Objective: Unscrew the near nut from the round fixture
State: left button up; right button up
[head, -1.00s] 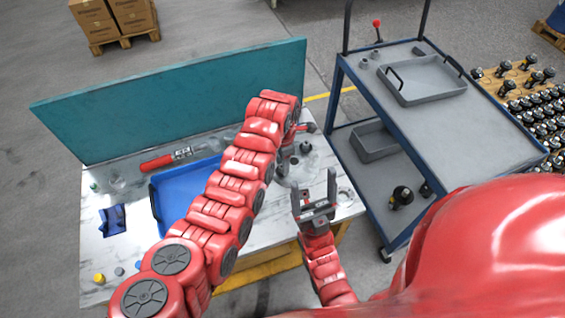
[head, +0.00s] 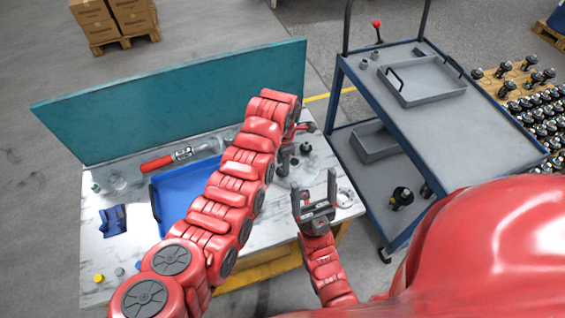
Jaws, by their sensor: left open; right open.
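Small grey and dark parts stand at the right end of the marble-topped table, among them a grey upright part (head: 284,158) and a dark round part (head: 306,148). A pale round piece (head: 345,197) lies near the table's right edge. I cannot tell which of these is the round fixture or make out the near nut. My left gripper (head: 303,129) is open beyond these parts, mostly hidden by its own arm. My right gripper (head: 314,195) is open and empty, fingers pointing away from me, on the near side of the parts.
A blue tray (head: 185,187) lies mid-table, partly behind my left arm. A red-handled tool (head: 166,160) lies behind it. A teal panel (head: 180,100) closes the table's back. A blue-framed trolley (head: 440,130) with a grey tray (head: 425,85) stands at the right.

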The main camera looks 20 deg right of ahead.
pick_arm(q)
jog(key=shift+r, duration=1.5)
jog(key=o, duration=0.6)
jog(key=shift+c, duration=0.2)
jog(key=shift+r+p, duration=0.65)
jog(key=shift+r, duration=2.35)
